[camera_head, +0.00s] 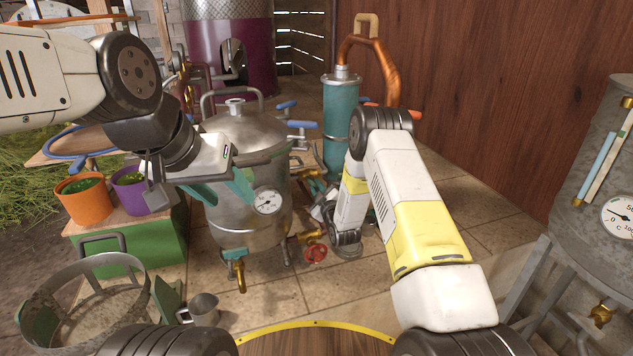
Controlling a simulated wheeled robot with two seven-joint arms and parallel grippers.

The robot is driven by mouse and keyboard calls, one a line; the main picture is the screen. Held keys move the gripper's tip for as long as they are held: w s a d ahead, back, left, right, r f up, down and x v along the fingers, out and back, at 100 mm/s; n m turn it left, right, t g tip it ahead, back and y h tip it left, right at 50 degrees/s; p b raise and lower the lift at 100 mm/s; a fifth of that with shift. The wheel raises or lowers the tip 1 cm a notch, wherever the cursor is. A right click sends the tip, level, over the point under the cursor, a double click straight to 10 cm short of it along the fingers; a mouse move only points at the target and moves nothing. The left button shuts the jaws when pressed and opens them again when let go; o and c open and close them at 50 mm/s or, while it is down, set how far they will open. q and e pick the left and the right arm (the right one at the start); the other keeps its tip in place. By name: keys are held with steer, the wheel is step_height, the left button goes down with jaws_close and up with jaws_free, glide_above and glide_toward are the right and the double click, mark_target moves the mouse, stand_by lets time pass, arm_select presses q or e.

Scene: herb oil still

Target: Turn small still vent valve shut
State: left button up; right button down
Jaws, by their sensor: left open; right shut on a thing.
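The small still (240,200) is a steel pot with a lid and a round dial, standing on the paved floor at centre. Brass fittings (311,178) stick out from its right side. A red valve handle (316,253) sits low at its right on a brass pipe. My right gripper (322,208) is at these fittings, shut on what seems to be the vent valve; its fingertips and the held part are mostly hidden. My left gripper (222,188) is open and empty, with teal fingertips in front of the pot's left side.
A teal column (341,125) with a copper pipe (390,75) stands behind. Orange (83,203) and purple pots (136,196) sit on a green crate (145,243) at left. A basket (85,300) and metal cup (203,309) are in front. A larger vessel (590,180) stands right.

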steer(key=m, duration=0.8)
steer(key=shift+f+m, duration=0.1)
steer(key=shift+m, duration=0.6)
steer(key=c, duration=1.5)
jaws_free()
steer(key=shift+o, duration=0.2)
steer(key=shift+s, duration=0.15)
steer(key=v, duration=0.7)
steer(key=shift+s+d, duration=0.15)
steer(key=shift+s, duration=0.1)
